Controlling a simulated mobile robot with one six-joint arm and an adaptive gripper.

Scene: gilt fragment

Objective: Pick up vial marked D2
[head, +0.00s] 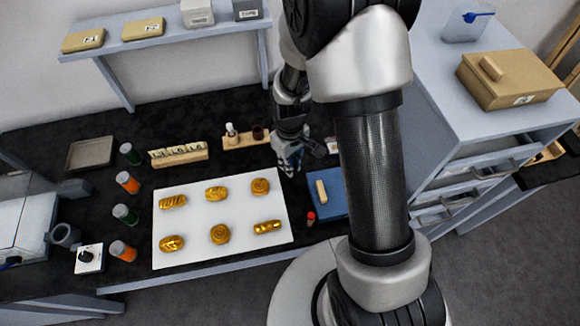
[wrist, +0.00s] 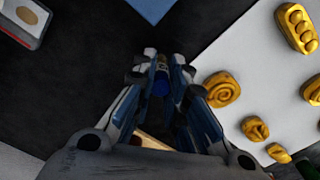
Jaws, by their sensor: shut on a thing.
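My gripper (head: 289,165) is above the black table, behind the right end of the white mat and right of a wooden rack (head: 243,142). In the wrist view my gripper (wrist: 161,75) is shut on a small, mostly hidden thing with a dark blue part (wrist: 160,86). It appears to be a vial, but I cannot read any mark on it. The rack holds a white-capped vial (head: 231,130) and a dark brown one (head: 258,132). Their marks are not legible. Part of the rack shows below the fingers in the wrist view (wrist: 150,142).
A white mat (head: 200,238) carries several gold pieces. A blue tray or pad (head: 333,206) lies to its right, a red-capped vial (head: 311,217) at its edge. Several capped jars stand left of the mat. A block holder (head: 180,157) stands behind the mat.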

